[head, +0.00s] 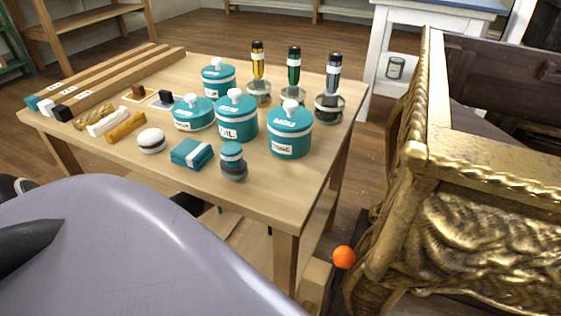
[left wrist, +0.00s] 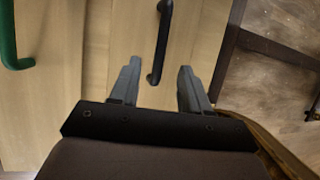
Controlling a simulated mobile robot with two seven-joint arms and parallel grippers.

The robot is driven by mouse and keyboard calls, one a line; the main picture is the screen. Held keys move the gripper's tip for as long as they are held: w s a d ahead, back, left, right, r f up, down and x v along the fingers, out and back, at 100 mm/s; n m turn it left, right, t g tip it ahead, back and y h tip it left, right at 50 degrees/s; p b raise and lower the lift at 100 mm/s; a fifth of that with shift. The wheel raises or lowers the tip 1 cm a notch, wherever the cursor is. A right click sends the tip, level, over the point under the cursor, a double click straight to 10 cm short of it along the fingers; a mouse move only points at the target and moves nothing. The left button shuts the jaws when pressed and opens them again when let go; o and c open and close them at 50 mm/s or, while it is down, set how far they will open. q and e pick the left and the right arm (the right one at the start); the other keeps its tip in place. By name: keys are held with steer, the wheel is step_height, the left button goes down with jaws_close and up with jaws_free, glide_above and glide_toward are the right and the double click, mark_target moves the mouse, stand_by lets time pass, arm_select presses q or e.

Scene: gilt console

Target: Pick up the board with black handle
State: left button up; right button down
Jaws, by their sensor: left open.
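In the left wrist view, a black bar handle (left wrist: 161,42) is fixed on a light wooden board (left wrist: 205,30). My left gripper (left wrist: 159,68) is open, and the lower end of the handle shows between its two fingertips. The fingers do not close on it, and I cannot tell whether they touch it. In the head view neither gripper shows, and the board cannot be made out clearly below the table. My right gripper is in neither view.
A green handle (left wrist: 12,45) is on wood to the left. The wooden table (head: 255,195) holds teal canisters (head: 236,117), bottles (head: 293,68) and blocks. A gilt console (head: 480,220) stands close on the right, with an orange ball (head: 343,257) beside it.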

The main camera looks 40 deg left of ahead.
arm_select(q)
steer(key=b+x, duration=0.3)
steer(key=x, duration=0.1)
steer(key=shift+w+f, duration=0.15)
steer(key=shift+f, duration=0.25)
steer(key=shift+w+f+b, duration=0.2)
steer(key=shift+f+b, duration=0.1)
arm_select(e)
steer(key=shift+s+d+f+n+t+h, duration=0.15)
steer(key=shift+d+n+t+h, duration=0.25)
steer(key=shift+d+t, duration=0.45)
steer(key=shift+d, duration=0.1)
arm_select(q)
jaws_close()
